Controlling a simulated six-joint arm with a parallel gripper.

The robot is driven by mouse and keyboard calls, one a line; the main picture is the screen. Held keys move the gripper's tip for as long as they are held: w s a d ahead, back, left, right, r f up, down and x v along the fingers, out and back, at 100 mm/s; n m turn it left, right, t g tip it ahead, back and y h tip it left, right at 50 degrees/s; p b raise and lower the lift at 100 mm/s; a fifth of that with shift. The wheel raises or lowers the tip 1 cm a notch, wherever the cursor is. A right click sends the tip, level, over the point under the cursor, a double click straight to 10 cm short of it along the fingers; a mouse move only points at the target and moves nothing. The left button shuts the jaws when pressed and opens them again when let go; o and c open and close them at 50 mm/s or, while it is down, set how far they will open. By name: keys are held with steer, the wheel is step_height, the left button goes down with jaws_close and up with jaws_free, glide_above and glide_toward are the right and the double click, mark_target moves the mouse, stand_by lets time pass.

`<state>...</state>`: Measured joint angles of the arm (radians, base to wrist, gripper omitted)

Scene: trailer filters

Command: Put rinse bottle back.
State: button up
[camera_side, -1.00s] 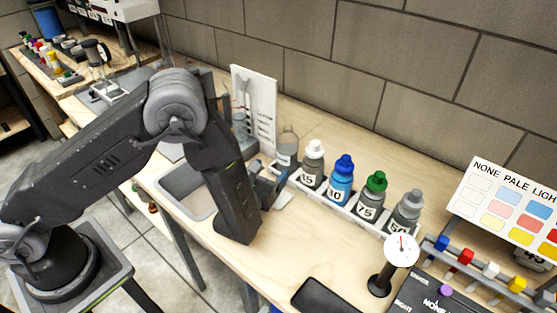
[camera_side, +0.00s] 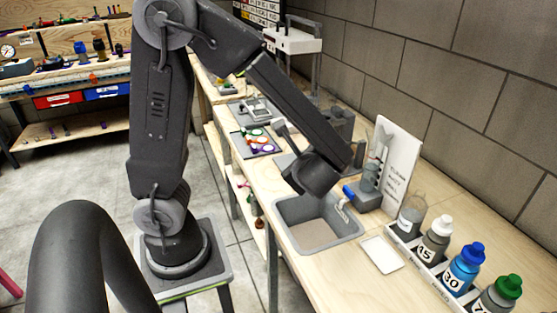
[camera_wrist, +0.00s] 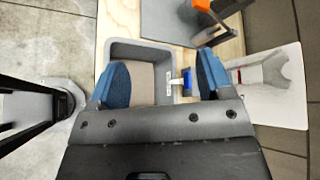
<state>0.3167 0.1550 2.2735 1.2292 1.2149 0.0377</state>
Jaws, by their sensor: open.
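A see-through grey bottle (camera_side: 412,215) stands upright at the sink end of the bottle rack (camera_side: 432,264); it may be the rinse bottle, but I cannot read its label. My gripper (camera_wrist: 163,80) is open, with two blue fingers apart in the wrist view and nothing held between them. The grey sink (camera_wrist: 142,56) lies beyond the fingers there. In the side view my wrist is over the far side of the sink (camera_side: 312,232), away from the rack, and my fingertips are hidden.
White-capped (camera_side: 434,242), blue-capped (camera_side: 464,268) and green-capped (camera_side: 498,294) bottles stand in the rack. A blue-tipped grey fixture (camera_side: 368,190) and a white upright board (camera_side: 398,160) stand beside the sink. A white flat pad (camera_side: 382,254) lies in front of the rack.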

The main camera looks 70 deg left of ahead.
steer(key=s+d+r+n+t+h, duration=0.1)
steer(key=s+d+r+n+h, duration=0.8)
steer(key=n+h, duration=0.2)
steer(key=shift+s+d+r+n+t+h, duration=0.15)
steer(key=shift+s+r+n+t+h, duration=0.2)
steer(key=shift+n, duration=0.65)
steer(key=shift+f, duration=0.15)
steer(key=shift+c, duration=0.3)
stand_by(0.5)
